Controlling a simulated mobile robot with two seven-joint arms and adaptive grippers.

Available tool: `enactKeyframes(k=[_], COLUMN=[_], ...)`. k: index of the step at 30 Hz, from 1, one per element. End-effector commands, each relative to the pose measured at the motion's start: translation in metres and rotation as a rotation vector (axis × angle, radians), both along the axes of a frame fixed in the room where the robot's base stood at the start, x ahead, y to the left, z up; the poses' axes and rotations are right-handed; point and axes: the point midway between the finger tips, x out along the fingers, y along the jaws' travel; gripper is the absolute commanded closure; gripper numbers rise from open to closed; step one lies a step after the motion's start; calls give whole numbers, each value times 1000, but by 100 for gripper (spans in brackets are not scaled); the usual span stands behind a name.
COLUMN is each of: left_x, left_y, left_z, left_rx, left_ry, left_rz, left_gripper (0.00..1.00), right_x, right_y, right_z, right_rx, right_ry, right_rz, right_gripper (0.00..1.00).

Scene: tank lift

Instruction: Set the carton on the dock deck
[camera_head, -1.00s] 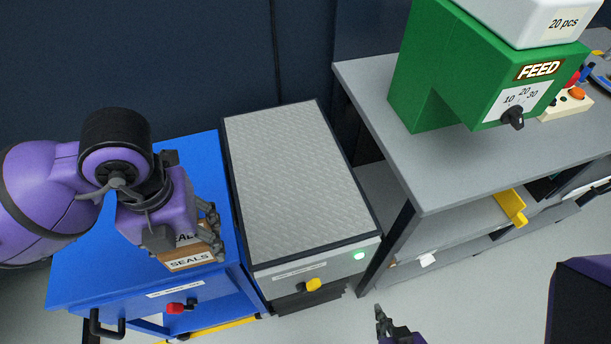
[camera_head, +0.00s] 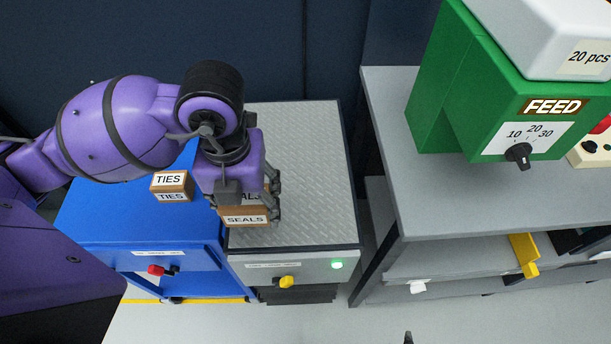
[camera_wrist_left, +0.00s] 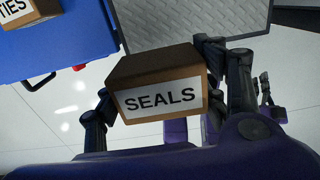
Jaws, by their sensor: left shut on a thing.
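The brown SEALS carton (camera_head: 244,219) has a white label and is gripped in my left gripper (camera_head: 256,203). In the wrist view the gripper's fingers are on both sides of the carton (camera_wrist_left: 158,72). The carton is over the front left part of the dock deck (camera_head: 312,150), a grey treadplate surface with a dark rim. I cannot tell whether its underside touches the deck. The deck also shows behind the carton in the wrist view (camera_wrist_left: 190,22). Only a dark tip of my right gripper (camera_head: 408,338) shows at the bottom edge.
A blue cart (camera_head: 110,215) stands against the deck's left side with a TIES carton (camera_head: 172,186) on it. The dock front has a yellow knob (camera_head: 286,282) and a lit green lamp (camera_head: 337,265). A grey bench (camera_head: 420,190) with a green feeder (camera_head: 470,90) is at the right.

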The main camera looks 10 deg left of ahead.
Motion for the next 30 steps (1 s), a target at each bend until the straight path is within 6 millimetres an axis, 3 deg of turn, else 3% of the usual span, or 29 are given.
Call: enactKeyframes(k=[11,16,21,26,30], left_x=[77,104,121,128,129], left_y=[-28,-37,-43,-45,-46], left_z=[-35,-68,-88,-95,-112], left_rx=[-3,-2,-1,-2,-1], left_ry=[-1,4,2,-2,3], left_rz=[12,11,9,9,8], left_gripper=[64,64,64,64,64], right_x=[1,-2,-3,-2,-1], right_y=[5,5,2,1,1], right_z=[0,-3,-5,-4,-4], right_rx=[12,11,6,4,2], right_ry=[-1,4,5,2,0], right_rz=[-11,-11,-10,-9,-7], right_gripper=[100,100,100,100,100])
